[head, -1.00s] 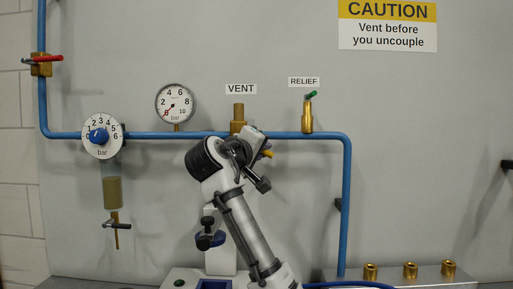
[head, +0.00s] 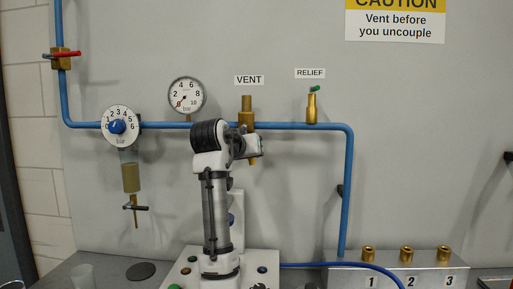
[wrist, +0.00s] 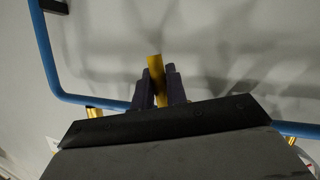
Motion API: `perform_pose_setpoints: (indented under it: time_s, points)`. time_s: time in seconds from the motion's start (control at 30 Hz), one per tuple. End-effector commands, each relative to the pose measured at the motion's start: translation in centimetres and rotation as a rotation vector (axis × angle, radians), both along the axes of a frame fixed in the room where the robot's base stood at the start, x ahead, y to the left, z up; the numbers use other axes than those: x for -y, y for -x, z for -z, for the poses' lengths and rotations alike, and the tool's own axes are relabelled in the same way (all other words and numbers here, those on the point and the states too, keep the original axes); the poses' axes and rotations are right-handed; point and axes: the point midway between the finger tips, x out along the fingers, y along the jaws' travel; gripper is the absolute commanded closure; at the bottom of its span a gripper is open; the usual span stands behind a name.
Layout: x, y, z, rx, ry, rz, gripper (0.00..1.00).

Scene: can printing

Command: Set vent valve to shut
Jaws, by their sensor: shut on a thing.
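The vent valve (head: 246,104) is a brass fitting on the blue pipe, under the VENT label (head: 249,80). Its yellow handle (head: 252,161) shows as a short tip below my gripper (head: 256,147) in the head view. In the wrist view the yellow handle (wrist: 155,68) stands between the two dark fingers of my gripper (wrist: 159,90), which is shut on it. The handle points downward, across the horizontal pipe. My wrist hides the lower valve body and most of the handle in the head view.
A round gauge (head: 187,95) and a blue-knobbed regulator (head: 118,127) are to the left. The brass relief valve (head: 312,108) is to the right. Several brass fittings stand on a numbered block (head: 390,279) at lower right. A red-handled valve (head: 62,56) is at upper left.

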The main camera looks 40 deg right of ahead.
Motion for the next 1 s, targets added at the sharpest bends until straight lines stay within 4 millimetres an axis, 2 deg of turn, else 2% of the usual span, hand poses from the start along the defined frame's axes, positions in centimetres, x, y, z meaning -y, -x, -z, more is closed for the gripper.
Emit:
perform_pose_setpoints:
  time_s: [0.4, 0.97, 1.0]
  points:
    - [-0.95, -1.10, -0.02, 0.156, -0.130, -0.002, 1.00]
    - [-1.13, -1.29, -0.06, 0.185, -0.150, -0.002, 1.00]
    - [-1.13, -1.29, -0.07, 0.185, -0.150, -0.002, 0.85]
